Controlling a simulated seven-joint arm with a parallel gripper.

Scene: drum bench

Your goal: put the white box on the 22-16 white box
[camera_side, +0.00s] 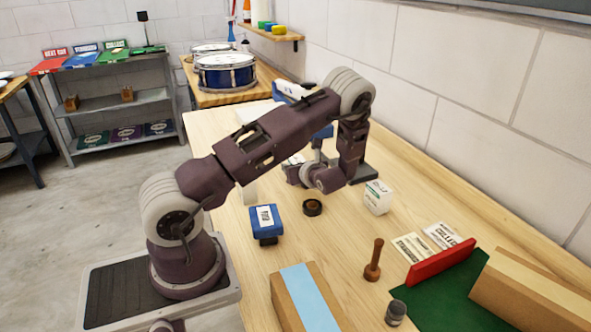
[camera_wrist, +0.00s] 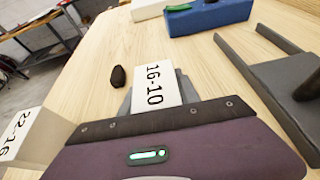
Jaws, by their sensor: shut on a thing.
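My gripper (camera_wrist: 158,97) is shut on a white box (camera_wrist: 155,84) labelled 16-10, which sits between the grey fingers in the wrist view. The 22-16 white box (camera_wrist: 22,137) stands at the lower left of the wrist view, apart from my gripper and cut off by the frame edge. In the side view a white upright face (camera_side: 250,191) shows under my arm, perhaps that same box. My gripper is largely hidden behind my arm there, with a small pale labelled patch (camera_side: 293,159) near it. I cannot tell how high the held box is.
A blue box with a green item (camera_wrist: 210,14) lies beyond the held box. A small black object (camera_wrist: 118,76) lies to its left, and a grey frame (camera_wrist: 285,75) to its right. A blue labelled container (camera_side: 265,218), dark ring (camera_side: 312,207) and white carton (camera_side: 378,197) stand on the bench.

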